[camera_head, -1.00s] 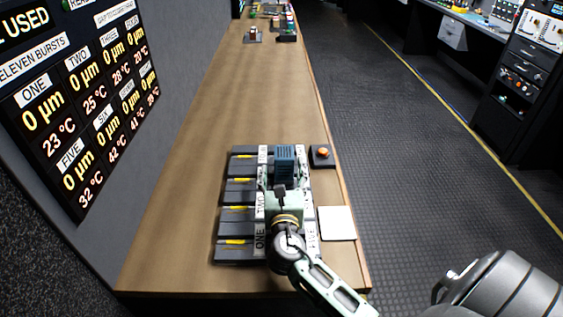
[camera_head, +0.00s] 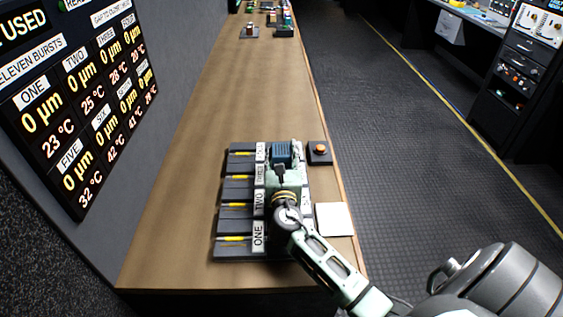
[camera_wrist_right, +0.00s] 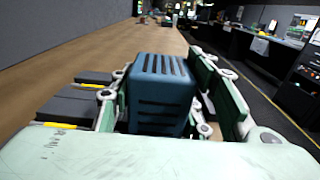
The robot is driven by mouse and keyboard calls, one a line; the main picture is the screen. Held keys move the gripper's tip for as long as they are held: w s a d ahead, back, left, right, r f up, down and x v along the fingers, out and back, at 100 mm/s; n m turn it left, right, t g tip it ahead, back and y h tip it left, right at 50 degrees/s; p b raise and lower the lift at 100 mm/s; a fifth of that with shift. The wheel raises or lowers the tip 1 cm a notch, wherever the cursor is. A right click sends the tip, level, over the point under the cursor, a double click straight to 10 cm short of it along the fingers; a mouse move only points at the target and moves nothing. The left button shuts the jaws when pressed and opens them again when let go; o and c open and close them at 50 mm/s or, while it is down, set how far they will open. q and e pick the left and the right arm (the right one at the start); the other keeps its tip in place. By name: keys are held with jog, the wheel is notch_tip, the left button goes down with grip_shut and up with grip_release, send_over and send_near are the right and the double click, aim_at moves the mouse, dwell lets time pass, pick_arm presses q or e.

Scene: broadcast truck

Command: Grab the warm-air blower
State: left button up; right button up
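The warm-air blower looks to be the blue slotted box (camera_head: 281,151) near the far end of the row of labelled modules. In the right wrist view it stands upright, large and central (camera_wrist_right: 160,90). My right gripper (camera_head: 283,172) reaches over the modules from the near side. In the wrist view its two pale green fingers (camera_wrist_right: 163,105) stand apart, one on each side of the blower. Narrow gaps seem to show between fingers and blower; firm contact is not visible. The blower's lower part is hidden by the gripper. My left gripper is not in view.
Dark modules with yellow marks (camera_head: 237,207) lie left of the gripper, beside labels such as ONE and TWO. A black box with an orange button (camera_head: 319,149) and a white square pad (camera_head: 334,219) lie to the right, near the table edge.

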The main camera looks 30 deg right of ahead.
jog(key=c, duration=0.9)
grip_shut()
jog(key=shift+r, duration=0.1)
